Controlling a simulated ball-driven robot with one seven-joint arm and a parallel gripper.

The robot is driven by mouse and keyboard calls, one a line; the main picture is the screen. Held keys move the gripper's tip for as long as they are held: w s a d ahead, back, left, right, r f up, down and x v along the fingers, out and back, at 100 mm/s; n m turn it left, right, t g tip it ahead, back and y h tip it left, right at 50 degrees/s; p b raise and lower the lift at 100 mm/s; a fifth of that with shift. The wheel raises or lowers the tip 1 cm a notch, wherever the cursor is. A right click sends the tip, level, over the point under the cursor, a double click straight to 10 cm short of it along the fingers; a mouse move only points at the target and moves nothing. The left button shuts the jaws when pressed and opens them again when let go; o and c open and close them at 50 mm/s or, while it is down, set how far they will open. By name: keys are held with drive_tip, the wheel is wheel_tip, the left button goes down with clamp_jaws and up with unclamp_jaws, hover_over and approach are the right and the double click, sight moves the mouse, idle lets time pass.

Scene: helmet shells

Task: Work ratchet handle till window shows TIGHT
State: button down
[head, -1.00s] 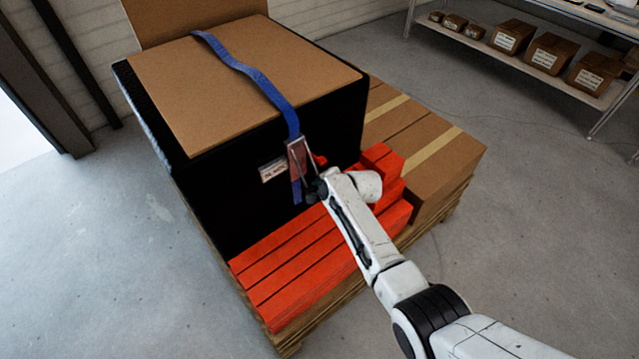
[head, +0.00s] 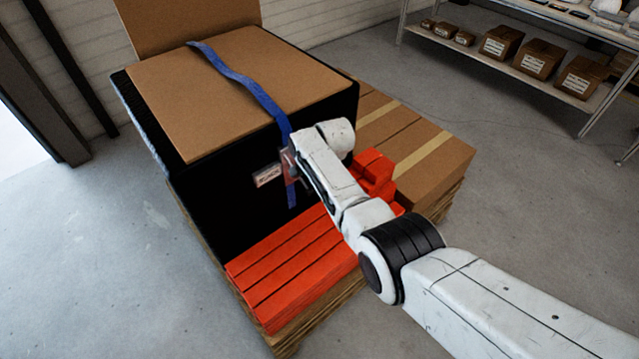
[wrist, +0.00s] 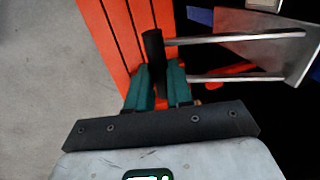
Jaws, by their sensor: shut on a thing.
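The ratchet handle's black grip (wrist: 152,45) sits between the teal fingers of my gripper (wrist: 158,85) in the wrist view, and the fingers are shut on it. Two thin metal rods run from the grip to a metal plate (wrist: 285,45) of the ratchet at the right. In the head view the ratchet (head: 287,163) hangs on the blue strap (head: 250,85), against the front of the black-sided load (head: 215,195). My arm hides most of the handle and my fingers there. A small pale label (head: 268,174) is left of the ratchet; its writing is unreadable. I cannot make out the window's word.
Red-orange bars (head: 285,265) lie on the pallet in front of the load, with more red blocks (head: 373,172) right of my arm. Brown cartons (head: 425,150) fill the pallet's right side. A shelf (head: 520,70) with boxes stands at the back right. The floor at left is clear.

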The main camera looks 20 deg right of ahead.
drive_tip(key=shift+s, duration=0.1)
drive_tip(key=c, duration=1)
unclamp_jaws()
drive_tip(key=shift+r, duration=0.1)
drive_tip(key=shift+r+p, duration=0.35)
drive_tip(key=shift+r, duration=0.25)
drive_tip(key=p+v, duration=0.1)
drive_tip(key=v, duration=0.8)
drive_tip(key=shift+s+r, duration=0.15)
drive_tip(key=shift+r, duration=0.05)
